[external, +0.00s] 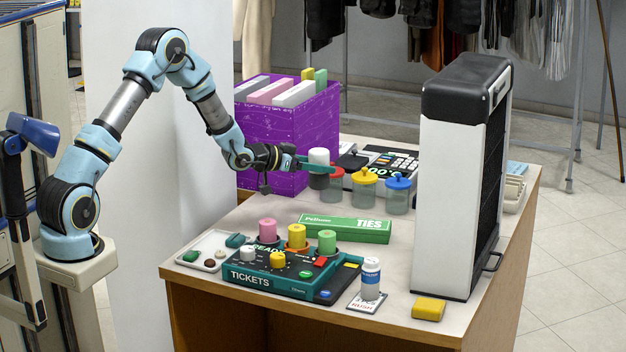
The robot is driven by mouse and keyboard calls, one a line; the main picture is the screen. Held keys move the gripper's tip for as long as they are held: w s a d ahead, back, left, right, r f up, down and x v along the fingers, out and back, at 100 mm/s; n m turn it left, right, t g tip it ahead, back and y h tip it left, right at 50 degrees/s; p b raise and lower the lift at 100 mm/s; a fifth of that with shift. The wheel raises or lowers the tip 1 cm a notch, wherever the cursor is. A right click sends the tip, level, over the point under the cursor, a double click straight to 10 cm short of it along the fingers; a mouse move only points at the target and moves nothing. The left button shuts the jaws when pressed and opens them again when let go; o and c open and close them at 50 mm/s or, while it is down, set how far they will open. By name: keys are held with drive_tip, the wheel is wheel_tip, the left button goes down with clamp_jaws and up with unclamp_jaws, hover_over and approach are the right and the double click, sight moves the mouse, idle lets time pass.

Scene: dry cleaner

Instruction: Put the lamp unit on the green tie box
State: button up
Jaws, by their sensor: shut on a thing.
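The lamp unit (319,156), a cylinder with a white top and a dark grey lower part, is upright in my gripper (316,168). My gripper is shut on it from the left, its teal fingers around the middle. It is held in front of the purple box's right side and left of the red-lidded jar.
Jars with red (334,183), yellow (364,188) and blue (398,194) lids stand behind the tie box. The ticket console (270,282) with pink, yellow and green lamps is in front. A tall black-and-white unit (445,190) stands right; a purple box (285,130) stands behind.

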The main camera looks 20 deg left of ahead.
drive_tip(key=d+r+m+g+h, duration=0.1)
drive_tip(key=d+r+m, duration=0.1)
drive_tip(key=d, duration=0.5)
drive_tip(key=p, duration=0.2)
hover_over(345, 222)
wheel_tip(345, 222, down, 10)
drive_tip(key=shift+r, duration=0.1)
drive_tip(key=shift+f, duration=0.25)
drive_tip(key=shift+f+b, duration=0.15)
drive_tip(key=shift+b, duration=0.15)
drive_tip(key=o, duration=1.5)
drive_tip(key=shift+c, duration=0.2)
